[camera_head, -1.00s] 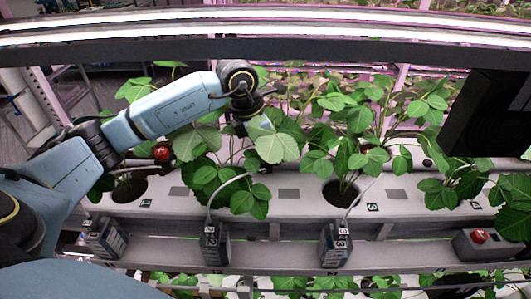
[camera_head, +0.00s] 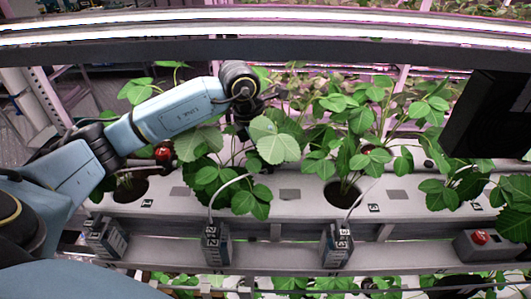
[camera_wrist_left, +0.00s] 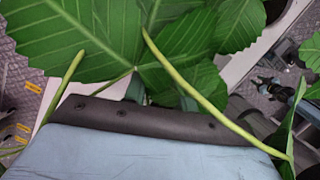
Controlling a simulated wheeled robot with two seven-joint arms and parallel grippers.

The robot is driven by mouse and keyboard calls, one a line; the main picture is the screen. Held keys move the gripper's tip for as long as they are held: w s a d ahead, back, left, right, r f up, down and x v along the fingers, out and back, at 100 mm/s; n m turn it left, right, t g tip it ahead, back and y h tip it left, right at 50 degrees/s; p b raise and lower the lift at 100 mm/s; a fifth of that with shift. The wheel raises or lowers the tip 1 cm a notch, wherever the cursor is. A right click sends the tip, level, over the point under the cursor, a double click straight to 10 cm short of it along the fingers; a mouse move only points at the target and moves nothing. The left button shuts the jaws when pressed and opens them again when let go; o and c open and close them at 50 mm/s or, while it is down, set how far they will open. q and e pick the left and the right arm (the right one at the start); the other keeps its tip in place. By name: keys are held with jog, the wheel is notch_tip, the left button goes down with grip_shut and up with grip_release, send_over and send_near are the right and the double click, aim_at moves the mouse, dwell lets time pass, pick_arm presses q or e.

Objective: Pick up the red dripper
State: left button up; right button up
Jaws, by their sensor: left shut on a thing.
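A small round red thing (camera_head: 163,153), which could be the red dripper, shows just below my left forearm, near the left planting hole. A second small red spot (camera_head: 368,150) is partly hidden by leaves in the middle plant. My left arm reaches in from the left over the rack, and its gripper (camera_head: 246,122) points down among the strawberry leaves (camera_head: 278,140). Leaves hide its fingertips and what it is shut on. In the left wrist view, large leaves (camera_wrist_left: 110,35) and green stems (camera_wrist_left: 195,85) cover the space ahead of the gripper. My right gripper is not in view.
A white trough (camera_head: 175,205) with planting holes and labels runs across. Grey boxes (camera_head: 215,245) with thin tubes hang on its front. A grey box with a red button (camera_head: 480,237) sits at right. A light bar (camera_head: 300,30) crosses above; a black panel (camera_head: 490,115) stands right.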

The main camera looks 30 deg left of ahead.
pick_arm(q)
jog(key=shift+r, duration=0.1)
jog(key=shift+r, duration=0.55)
notch_tip(320, 180, up, 2)
jog(key=shift+r+b, duration=0.25)
jog(key=shift+b, duration=0.05)
jog(key=s+d+r, duration=0.1)
jog(key=s+d, duration=0.3)
jog(key=s, duration=0.3)
jog(key=s+d+r+b, duration=0.1)
jog(key=s+d, duration=0.4)
jog(key=s, duration=0.3)
jog(key=shift+s+d+r, duration=0.15)
jog(key=shift+d+r, duration=0.05)
jog(key=shift+r, duration=0.2)
dwell(0.7)
